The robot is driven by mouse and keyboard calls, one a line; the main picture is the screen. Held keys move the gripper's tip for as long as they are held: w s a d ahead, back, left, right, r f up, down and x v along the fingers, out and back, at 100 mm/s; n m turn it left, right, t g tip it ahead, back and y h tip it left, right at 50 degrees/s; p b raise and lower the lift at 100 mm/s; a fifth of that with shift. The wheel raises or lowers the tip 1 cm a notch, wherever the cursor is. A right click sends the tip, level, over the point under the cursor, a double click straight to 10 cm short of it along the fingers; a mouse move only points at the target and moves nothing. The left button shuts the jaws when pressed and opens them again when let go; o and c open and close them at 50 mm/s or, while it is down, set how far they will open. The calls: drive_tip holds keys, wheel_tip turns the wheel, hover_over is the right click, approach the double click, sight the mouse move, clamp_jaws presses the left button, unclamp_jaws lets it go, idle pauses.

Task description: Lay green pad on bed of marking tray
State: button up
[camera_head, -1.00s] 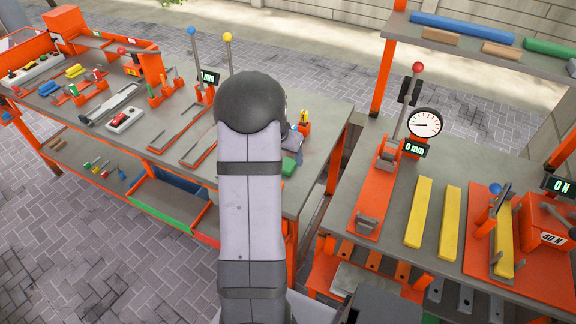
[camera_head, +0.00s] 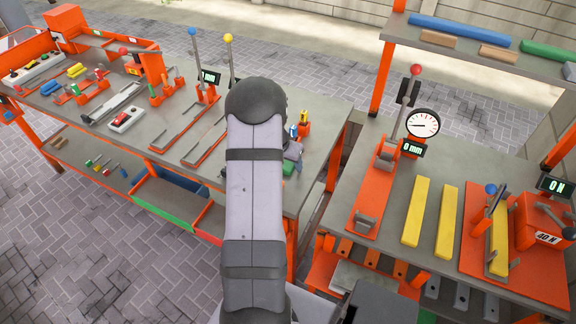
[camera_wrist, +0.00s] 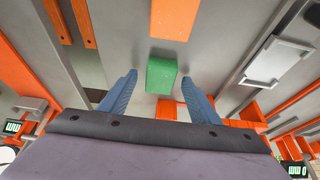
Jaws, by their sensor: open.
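The green pad (camera_wrist: 161,75) shows in the wrist view as a small green block between the two blue fingers of my gripper (camera_wrist: 159,79), with a gap on each side. My gripper is open and empty. I cannot tell whether the pad is at finger height or lower. In the head view a bit of green (camera_head: 293,151) shows beside my arm on the left bench, and my arm hides most of that spot. An orange flat piece (camera_wrist: 174,18) lies past the pad in the wrist view. I cannot tell for sure which thing is the marking tray.
Small upright tools with blue and yellow tops (camera_head: 304,124) stand close to the right of my arm's end. Levers with ball tops (camera_head: 228,60) stand behind it. A gap separates this bench from the right bench (camera_head: 392,232), which holds a dial gauge (camera_head: 423,122).

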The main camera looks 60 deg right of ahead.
drive_tip(key=c, duration=1.2)
drive_tip(key=shift+o, duration=0.2)
wheel_tip(320, 180, up, 10)
drive_tip(key=b, duration=0.2)
drive_tip(key=w+a+p, duration=0.2)
drive_tip(key=w+p, duration=0.1)
drive_tip(key=w, duration=0.4)
drive_tip(key=w+a+r+p, duration=0.1)
drive_tip(key=w+a+p, duration=0.2)
drive_tip(key=w, duration=0.5)
drive_tip(key=shift+w+a+r+p, duration=0.2)
drive_tip(key=shift+w+p, duration=0.05)
drive_tip(key=shift+p, duration=0.35)
